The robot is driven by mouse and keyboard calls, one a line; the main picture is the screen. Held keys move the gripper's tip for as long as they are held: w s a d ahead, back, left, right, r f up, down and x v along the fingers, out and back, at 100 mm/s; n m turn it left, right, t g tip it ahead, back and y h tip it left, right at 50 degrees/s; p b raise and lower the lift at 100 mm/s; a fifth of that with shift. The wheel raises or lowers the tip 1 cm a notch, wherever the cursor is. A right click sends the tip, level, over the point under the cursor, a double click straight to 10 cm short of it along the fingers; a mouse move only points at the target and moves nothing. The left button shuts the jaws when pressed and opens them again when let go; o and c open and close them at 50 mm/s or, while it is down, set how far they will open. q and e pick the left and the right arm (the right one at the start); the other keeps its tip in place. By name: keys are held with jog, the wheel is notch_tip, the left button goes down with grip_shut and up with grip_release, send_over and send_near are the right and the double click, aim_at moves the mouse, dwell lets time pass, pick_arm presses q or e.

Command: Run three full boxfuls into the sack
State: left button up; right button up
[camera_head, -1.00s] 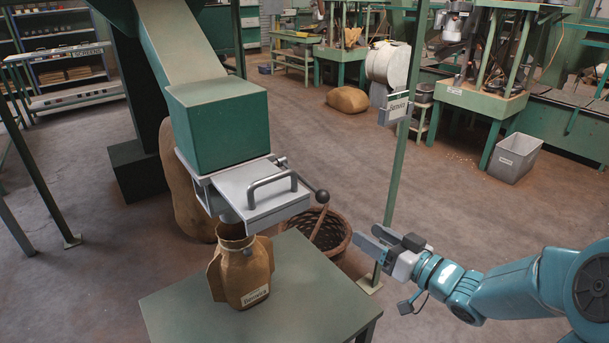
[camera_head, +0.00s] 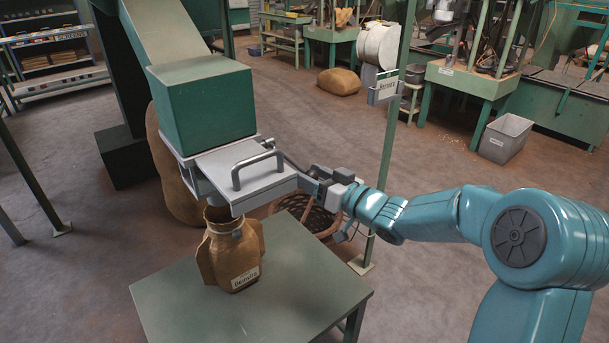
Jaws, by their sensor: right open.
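A green hopper box (camera_head: 203,112) stands at the left centre under a sloping chute. Beneath it is a metal box drawer (camera_head: 226,166) with a bar handle (camera_head: 257,165). The inside of the metal box is hidden. A brown sack (camera_head: 230,252) with a name label stands upright on the green table (camera_head: 300,285), its open mouth under the metal spout. My right gripper (camera_head: 312,184) is open, close to the right side of the metal box where the lever is. The lever's ball knob is hidden, and I cannot tell whether the fingers touch it. My left gripper is out of view.
A woven basket (camera_head: 310,219) stands on the floor behind the table, partly behind my right arm. A green post (camera_head: 391,150) rises just behind my right wrist. A grey bin (camera_head: 505,138) stands at far right.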

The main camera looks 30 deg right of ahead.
aim_at(289, 159)
jog(key=shift+x, duration=1.1)
jog(key=shift+c, duration=0.2)
grip_shut()
jog(key=shift+r, duration=0.15)
